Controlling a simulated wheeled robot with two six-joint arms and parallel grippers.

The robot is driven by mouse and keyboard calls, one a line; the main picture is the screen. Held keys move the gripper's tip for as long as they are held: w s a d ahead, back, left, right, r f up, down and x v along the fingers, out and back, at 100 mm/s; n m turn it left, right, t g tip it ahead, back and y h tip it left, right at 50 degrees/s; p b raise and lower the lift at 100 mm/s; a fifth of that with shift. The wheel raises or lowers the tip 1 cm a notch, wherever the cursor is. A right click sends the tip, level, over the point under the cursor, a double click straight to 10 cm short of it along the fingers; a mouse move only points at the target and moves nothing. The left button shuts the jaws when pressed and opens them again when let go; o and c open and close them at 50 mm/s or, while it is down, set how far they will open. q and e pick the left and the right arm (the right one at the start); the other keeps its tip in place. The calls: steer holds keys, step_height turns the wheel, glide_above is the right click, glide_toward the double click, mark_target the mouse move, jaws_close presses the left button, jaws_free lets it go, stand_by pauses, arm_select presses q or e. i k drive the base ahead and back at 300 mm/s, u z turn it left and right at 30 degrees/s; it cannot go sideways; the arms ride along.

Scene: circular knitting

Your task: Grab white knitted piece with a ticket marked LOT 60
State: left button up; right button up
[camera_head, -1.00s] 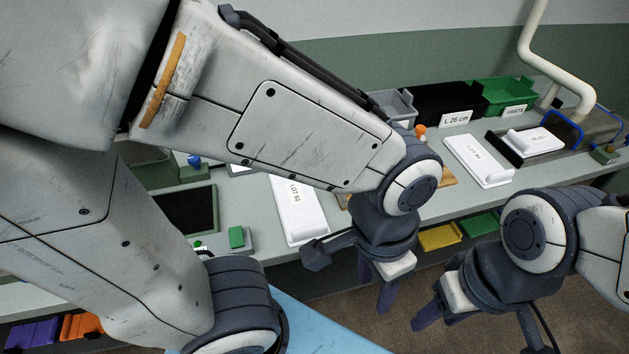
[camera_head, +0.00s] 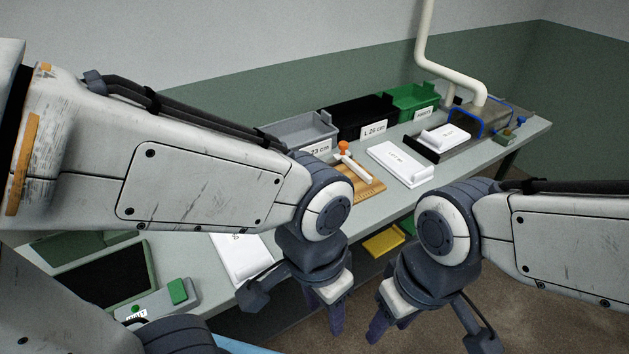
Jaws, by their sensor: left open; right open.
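A flat white piece (camera_head: 240,262) lies on the bench, partly covered by my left arm. The visible end of its ticket seems to read 60, with the rest hidden. A second white piece (camera_head: 400,164) with a LOT ticket lies further right, its number too small to read surely. A third white piece (camera_head: 444,138) rests on a dark tray behind it. My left gripper (camera_head: 325,310) is open and empty, in front of the bench edge, right of the first piece. My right gripper (camera_head: 391,325) is open and empty, further right, also in front of the bench.
Grey (camera_head: 300,130), black (camera_head: 360,117) and green (camera_head: 410,101) bins line the bench's back. A wooden board (camera_head: 365,181) holds an orange-topped tool. A dark panel (camera_head: 105,278) and a green button box (camera_head: 178,291) stand at left.

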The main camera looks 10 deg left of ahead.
mark_target(244, 257)
steer(key=z, duration=0.1)
steer(key=i, duration=1)
steer(key=z, duration=0.45)
steer(key=k, duration=0.5)
steer(key=u, duration=3)
steer(key=k, duration=0.85)
steer(key=z, duration=0.9)
